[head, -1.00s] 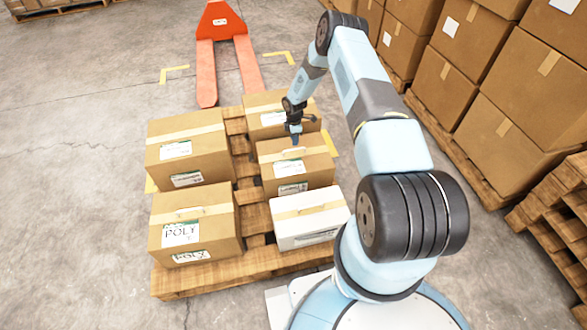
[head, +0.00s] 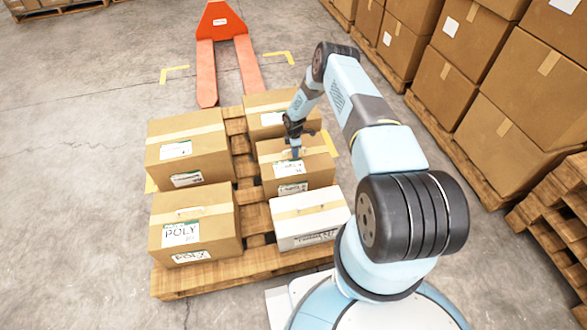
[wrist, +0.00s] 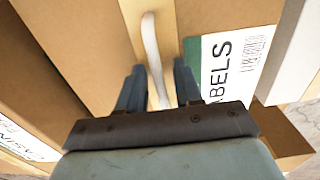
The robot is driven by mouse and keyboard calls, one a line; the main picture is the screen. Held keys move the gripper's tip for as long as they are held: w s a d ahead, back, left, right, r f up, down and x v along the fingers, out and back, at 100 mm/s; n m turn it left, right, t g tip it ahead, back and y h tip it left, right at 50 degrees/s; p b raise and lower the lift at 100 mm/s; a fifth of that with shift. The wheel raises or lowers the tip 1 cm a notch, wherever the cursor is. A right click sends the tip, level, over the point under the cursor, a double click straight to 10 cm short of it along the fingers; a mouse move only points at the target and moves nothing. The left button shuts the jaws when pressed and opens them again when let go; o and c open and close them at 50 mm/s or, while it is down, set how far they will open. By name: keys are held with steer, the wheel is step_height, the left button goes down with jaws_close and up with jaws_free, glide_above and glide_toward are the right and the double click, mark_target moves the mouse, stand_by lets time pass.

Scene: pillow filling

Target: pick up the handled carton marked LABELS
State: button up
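The brown carton marked LABELS (head: 318,174) sits in the middle of the right-hand row on the pallet. In the wrist view its white label (wrist: 222,62) reads "ABELS", the first letter being hidden. A pale strap handle (wrist: 151,45) runs along the tape on its top. My gripper (wrist: 160,88) is open, with one finger on each side of the handle and a gap to it on both sides. In the head view my gripper (head: 296,152) points down at the carton's top.
The wooden pallet (head: 258,216) holds several cartons close around: a white one (head: 310,228) in front, a POLY carton (head: 222,222) at front left. An orange pallet jack (head: 219,22) stands behind. Stacked boxes (head: 520,95) line the right.

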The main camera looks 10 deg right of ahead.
jaws_close()
steer(key=shift+w+r, duration=0.1)
steer(key=shift+w, duration=0.05)
stand_by(1.3)
